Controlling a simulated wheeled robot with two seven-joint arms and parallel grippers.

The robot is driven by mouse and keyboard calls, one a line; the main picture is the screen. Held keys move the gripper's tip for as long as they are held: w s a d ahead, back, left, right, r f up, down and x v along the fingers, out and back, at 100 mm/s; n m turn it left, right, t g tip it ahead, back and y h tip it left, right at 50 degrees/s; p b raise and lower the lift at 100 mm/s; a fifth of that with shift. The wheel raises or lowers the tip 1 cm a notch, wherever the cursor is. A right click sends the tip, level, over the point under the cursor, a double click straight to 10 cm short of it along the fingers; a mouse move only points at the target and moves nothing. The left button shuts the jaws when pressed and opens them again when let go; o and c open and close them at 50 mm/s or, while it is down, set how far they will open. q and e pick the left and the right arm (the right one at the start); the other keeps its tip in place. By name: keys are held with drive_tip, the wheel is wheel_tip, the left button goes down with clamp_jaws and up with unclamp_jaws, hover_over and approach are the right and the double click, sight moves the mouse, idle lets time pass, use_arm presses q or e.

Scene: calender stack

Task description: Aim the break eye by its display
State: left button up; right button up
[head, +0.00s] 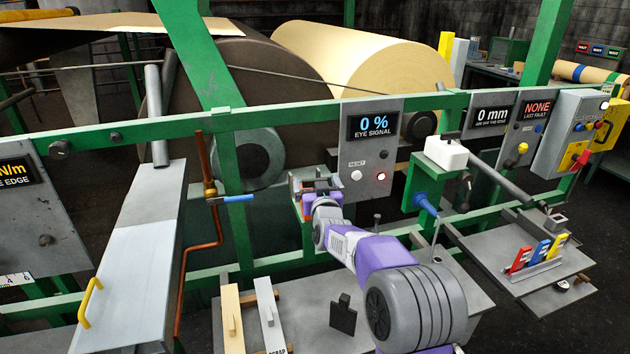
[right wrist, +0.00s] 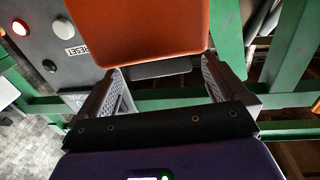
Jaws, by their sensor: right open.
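The display panel (head: 371,150) stands on the green rail and reads "0 %" over "EYE SIGNAL". Below are a white RESET button (head: 356,175) and a lit red lamp (head: 381,177). My right gripper (head: 316,188) is left of this panel, at a small device on a green bracket (head: 305,209). I cannot tell for sure that this device is the break eye; my gripper partly hides it. In the right wrist view the gripper (right wrist: 168,72) is open, with an orange block (right wrist: 140,28) just beyond and a dark part between the fingertips. My left gripper is not in view.
A white box (head: 445,152) on a green post with a blue knob stands right of the panel. A copper pipe with a blue-handled valve (head: 236,199) is at left. Below are a grey table (head: 300,310) and a tray with coloured tags (head: 535,257). Large rolls stand behind the rail.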

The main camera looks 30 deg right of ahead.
drive_tip(key=v, duration=0.5)
drive_tip(key=shift+s+p, duration=0.2)
drive_tip(key=shift+p, duration=0.1)
